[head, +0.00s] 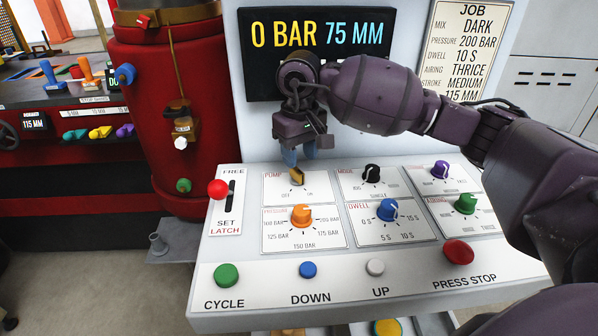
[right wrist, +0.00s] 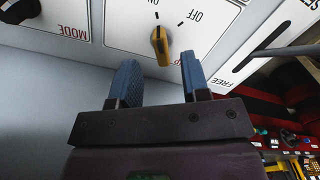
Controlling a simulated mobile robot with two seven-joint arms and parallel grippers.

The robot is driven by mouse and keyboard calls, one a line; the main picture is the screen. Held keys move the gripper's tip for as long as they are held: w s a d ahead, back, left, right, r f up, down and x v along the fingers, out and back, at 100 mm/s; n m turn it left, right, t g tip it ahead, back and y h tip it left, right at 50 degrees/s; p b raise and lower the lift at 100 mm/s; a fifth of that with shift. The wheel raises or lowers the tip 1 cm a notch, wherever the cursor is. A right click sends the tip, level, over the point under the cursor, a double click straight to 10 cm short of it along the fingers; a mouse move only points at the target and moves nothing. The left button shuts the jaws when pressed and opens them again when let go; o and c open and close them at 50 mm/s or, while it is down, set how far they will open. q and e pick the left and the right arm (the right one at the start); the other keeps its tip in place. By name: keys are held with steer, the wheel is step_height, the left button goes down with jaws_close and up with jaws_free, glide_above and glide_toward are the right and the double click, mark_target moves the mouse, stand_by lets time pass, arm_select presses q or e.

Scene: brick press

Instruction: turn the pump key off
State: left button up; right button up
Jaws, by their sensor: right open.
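The pump key (head: 297,176) is a yellow knob on the top left card of the white sloped panel. In the right wrist view the pump key (right wrist: 160,45) appears upside down, pointing at the mark by ON, with OFF beside it. My right gripper (head: 298,154) is just above and behind the key, its blue fingers pointing down. In the right wrist view my right gripper (right wrist: 159,62) is open and empty. The key lies just beyond the fingertips, in line with the gap; I see no contact. My left gripper is out of view.
The mode knob (head: 372,173), orange pressure knob (head: 301,216) and blue dwell knob (head: 387,210) sit close by. A red-knobbed lever (head: 218,189) stands left of the cards. The display (head: 318,45) behind reads 0 BAR 75 MM. Push buttons line the front edge.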

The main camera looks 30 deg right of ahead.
mark_target(297, 172)
steer(key=shift+f, duration=2.5)
jaws_close()
steer(key=shift+m, duration=0.3)
steer(key=m, duration=0.3)
steer(key=m+b, duration=0.1)
steer(key=m, duration=0.1)
steer(key=shift+a, duration=0.25)
steer(key=m, duration=0.6)
steer(key=shift+w+a+r, duration=0.1)
steer(key=shift+w+a, duration=0.1)
steer(key=shift+w, duration=0.05)
steer(key=shift+m, duration=0.3)
